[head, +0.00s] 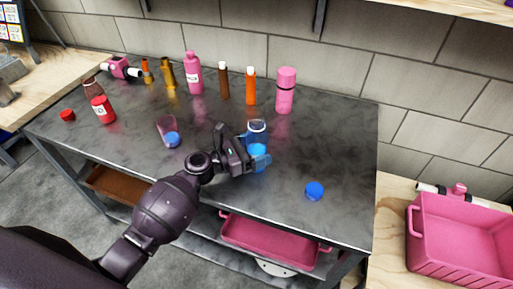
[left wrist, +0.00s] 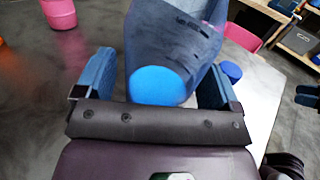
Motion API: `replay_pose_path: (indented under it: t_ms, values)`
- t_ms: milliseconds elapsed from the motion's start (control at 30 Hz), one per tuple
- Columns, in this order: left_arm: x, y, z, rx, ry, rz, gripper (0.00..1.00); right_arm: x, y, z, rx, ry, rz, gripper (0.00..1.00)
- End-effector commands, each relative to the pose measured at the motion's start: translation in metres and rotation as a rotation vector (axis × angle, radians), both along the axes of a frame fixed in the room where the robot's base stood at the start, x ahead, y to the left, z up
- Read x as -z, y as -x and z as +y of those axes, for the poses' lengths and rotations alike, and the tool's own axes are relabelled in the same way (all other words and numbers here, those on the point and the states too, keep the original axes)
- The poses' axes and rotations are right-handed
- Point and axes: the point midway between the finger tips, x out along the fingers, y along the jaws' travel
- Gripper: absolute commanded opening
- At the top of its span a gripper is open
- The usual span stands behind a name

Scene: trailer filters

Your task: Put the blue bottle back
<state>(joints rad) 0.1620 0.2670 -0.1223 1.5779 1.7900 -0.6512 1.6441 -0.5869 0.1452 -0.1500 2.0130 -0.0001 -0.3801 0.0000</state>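The blue bottle (head: 257,130) is see-through with a brighter blue part low down, and it looks upright at the middle of the grey table. My left gripper (head: 246,157) is at its lower part, with one finger on each side. In the left wrist view the bottle (left wrist: 175,40) is between the two spread fingers (left wrist: 158,82), with a narrow gap at the left finger. Contact at the right finger is unclear. The gripper looks open around the bottle. My right gripper is not in view.
A blue cap (head: 314,190) lies right of the bottle. A clear item with a blue end (head: 171,137) lies to the left. Several bottles, including a pink one (head: 286,90), line the back of the table (head: 335,150). A pink crate (head: 460,245) stands at right.

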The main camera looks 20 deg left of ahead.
Motion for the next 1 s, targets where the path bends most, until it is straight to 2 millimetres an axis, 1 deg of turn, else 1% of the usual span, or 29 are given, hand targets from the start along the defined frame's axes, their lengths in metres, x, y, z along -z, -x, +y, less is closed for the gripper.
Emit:
replay_pose_path:
  t_ms: [167, 267, 367, 800, 1000]
  values:
    - [0.000, 0.000, 0.000, 0.000, 0.000, 0.000, 0.88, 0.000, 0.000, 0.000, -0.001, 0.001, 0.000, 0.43]
    - [-0.004, 0.000, 0.000, 0.000, -0.001, -0.001, 0.88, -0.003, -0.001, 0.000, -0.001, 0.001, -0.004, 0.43]
    - [-0.003, 0.006, 0.006, -0.001, -0.001, 0.001, 0.88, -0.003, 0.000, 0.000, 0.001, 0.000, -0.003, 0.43]
    - [-0.002, 0.061, 0.065, -0.002, -0.002, 0.001, 0.88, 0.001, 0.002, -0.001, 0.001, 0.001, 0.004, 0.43]
    - [-0.002, 0.077, 0.083, -0.002, -0.001, 0.001, 0.88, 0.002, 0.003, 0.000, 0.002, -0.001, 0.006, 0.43]
